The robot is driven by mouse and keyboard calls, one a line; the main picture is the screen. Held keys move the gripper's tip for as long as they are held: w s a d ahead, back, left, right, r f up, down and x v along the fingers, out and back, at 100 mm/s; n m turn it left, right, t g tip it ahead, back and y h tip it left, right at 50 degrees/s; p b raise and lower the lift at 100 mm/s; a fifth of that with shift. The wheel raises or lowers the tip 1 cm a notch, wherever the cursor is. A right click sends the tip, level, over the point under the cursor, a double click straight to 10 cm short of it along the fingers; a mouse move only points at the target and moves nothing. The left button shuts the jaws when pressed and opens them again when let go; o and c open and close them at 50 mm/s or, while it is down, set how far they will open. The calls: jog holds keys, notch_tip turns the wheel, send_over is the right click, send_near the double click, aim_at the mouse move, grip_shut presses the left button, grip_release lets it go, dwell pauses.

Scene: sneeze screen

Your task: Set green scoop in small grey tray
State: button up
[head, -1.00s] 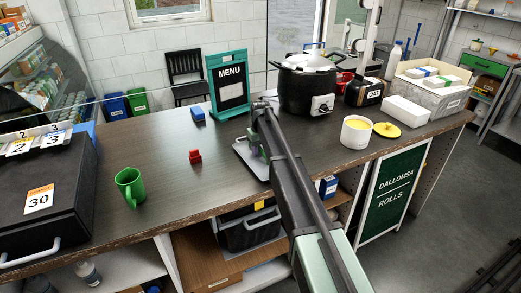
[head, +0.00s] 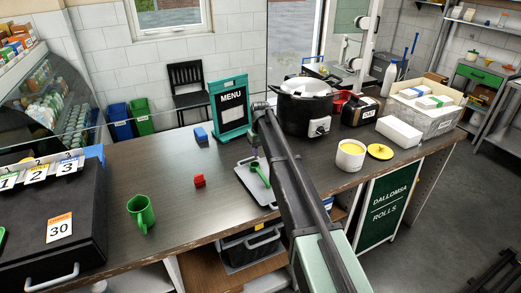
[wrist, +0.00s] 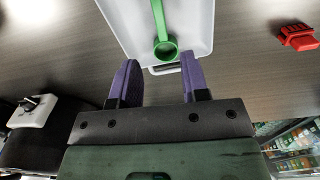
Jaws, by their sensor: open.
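The green scoop (head: 259,172) lies in the small grey tray (head: 243,180) on the counter, partly hidden behind my arm in the head view. In the wrist view, the scoop's round bowl (wrist: 165,49) is near the tray's near edge, with its handle running away along the tray (wrist: 197,22). My gripper (wrist: 157,75) is open and empty. Its two purple fingers are apart, pointing toward the tray's near edge, with the scoop bowl just beyond the gap between them. The scoop is not between the fingers.
The menu stand (head: 229,105) and black cooker (head: 305,108) are behind. A white pot (head: 350,156) is to the right. Counter between mug and tray is mostly clear.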

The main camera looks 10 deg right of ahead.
jog(key=s+f+m+b, duration=0.2)
jog(key=s+f, duration=0.1)
jog(key=s, duration=3.7)
jog(key=shift+m+b, duration=0.4)
jog(key=shift+w, duration=0.1)
